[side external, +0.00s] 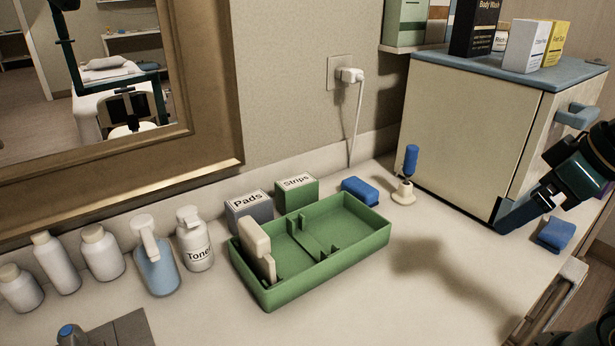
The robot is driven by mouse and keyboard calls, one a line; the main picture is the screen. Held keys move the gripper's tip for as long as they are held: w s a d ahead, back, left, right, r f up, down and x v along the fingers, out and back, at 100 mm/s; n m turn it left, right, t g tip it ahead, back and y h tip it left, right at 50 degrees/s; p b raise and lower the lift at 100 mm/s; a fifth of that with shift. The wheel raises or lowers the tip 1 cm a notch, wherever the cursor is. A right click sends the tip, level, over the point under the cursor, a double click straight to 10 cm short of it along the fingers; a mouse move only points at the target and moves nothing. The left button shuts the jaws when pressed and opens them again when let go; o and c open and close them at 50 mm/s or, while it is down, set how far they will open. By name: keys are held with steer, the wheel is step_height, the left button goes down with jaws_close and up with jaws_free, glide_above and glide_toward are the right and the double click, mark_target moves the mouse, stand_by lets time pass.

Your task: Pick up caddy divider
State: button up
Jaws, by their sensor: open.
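A green caddy (325,265) sits on the counter in the middle of the side external view. Inside it, a low green divider (313,240) crosses the floor with a notched shape. A cream upright piece (256,246) stands at the caddy's left end; I cannot tell which of the two is the caddy divider. My gripper (510,215) is at the right, in front of the cream cabinet, well apart from the caddy. It is open, with one dark blue finger clearly visible and nothing seen held. Its other finger is not clear.
Grey Pads (250,212) and green Strips (297,191) boxes stand behind the caddy, near a blue block (360,191) and blue-handled tool (409,165). Bottles (157,265) line the left. A cream cabinet (465,125) fills the back right.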

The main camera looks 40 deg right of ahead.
steer(key=shift+r, duration=0.1)
steer(key=shift+c, duration=0.2)
steer(key=w+a+r+n+g, duration=0.1)
steer(key=w+a+r+n, duration=0.35)
steer(key=w+r, duration=0.4)
steer(key=n+g, duration=0.5)
steer(key=n, duration=0.9)
glide_above(253, 228)
step_height(253, 228, down, 6)
steer(key=shift+r+m, duration=0.2)
steer(key=shift+m, duration=0.05)
steer(key=shift+w+f, duration=0.1)
steer(key=shift+f, duration=4.2)
steer(key=shift+f, duration=0.1)
